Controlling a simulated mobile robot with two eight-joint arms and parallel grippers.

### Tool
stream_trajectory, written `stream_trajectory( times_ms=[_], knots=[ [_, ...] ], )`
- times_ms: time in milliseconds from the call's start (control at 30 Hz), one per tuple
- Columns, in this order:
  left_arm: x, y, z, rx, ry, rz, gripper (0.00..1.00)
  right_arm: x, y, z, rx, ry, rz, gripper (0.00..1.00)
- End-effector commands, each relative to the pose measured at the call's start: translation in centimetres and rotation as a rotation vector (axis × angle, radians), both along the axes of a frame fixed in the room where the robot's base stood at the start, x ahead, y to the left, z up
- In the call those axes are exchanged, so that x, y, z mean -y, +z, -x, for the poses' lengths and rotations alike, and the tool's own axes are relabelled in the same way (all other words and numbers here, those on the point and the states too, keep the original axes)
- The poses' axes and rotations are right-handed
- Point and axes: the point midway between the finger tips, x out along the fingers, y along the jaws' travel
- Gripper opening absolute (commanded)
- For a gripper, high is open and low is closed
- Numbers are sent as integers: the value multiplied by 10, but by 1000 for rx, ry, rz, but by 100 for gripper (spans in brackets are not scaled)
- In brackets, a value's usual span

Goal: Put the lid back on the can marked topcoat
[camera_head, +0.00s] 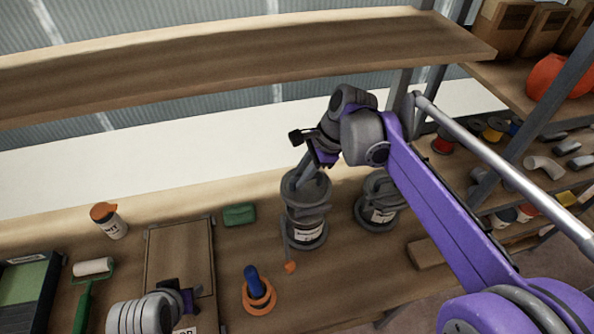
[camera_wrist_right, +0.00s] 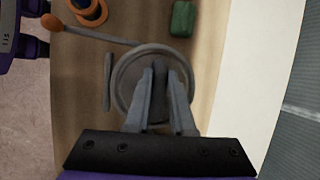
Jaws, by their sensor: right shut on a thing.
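A grey can (camera_head: 306,232) with a pale label stands on the wooden bench. A second grey can (camera_head: 378,210) stands to its right. I cannot read either label. My right gripper (camera_head: 302,178) points down over the first can and is shut on a round grey lid (camera_head: 318,188). The lid is at the can's top; I cannot tell if it touches the rim. In the right wrist view the fingers (camera_wrist_right: 160,75) meet near the middle of the lid (camera_wrist_right: 128,85), which hides the can's opening. My left gripper (camera_head: 190,300) is low at the left; its jaws are unclear.
A stick with an orange end (camera_head: 290,267) shows beside the first can. A green block (camera_head: 239,215), a blue-handled orange ring (camera_head: 258,292), a brown board (camera_head: 180,255) and an orange-capped pot (camera_head: 108,220) lie around. A wooden shelf (camera_head: 240,60) runs above and behind the bench.

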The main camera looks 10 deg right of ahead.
Motion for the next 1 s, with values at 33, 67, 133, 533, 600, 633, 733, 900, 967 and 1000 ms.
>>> stream_trajectory(
  times_ms=[33, 67, 133, 533, 600, 633, 733, 900, 967, 1000],
  knots=[
    [0, 0, 0, 0, 0, 0, 50, 0, 0, 1, -1, 0, 0, 0],
    [0, 0, 0, 0, 0, 0, 50, 0, -1, 2, -2, 1, 0, 0],
    [0, -3, 1, -3, 0, 0, 50, 0, -5, 2, -3, 1, -1, 0],
    [0, -32, 13, -25, 0, 0, 50, 0, -45, 3, -6, 2, 0, 0],
    [0, -38, 15, -29, 0, 0, 50, 0, -53, 3, -5, 1, 0, 0],
    [0, -40, 16, -30, 0, 0, 50, 0, -56, 3, -4, 1, -1, 0],
    [0, -47, 18, -34, 0, 0, 50, 0, -65, 2, -4, 1, -1, 0],
    [0, -51, 19, -36, 0, 0, 50, 0, -71, 2, -2, 1, -1, 0],
    [0, -51, 19, -36, 0, 0, 50, 0, -71, 1, -2, 1, 0, 0],
    [0, -51, 19, -36, 0, 0, 50, 0, -70, 1, -2, 1, 0, 0]
  ],
)
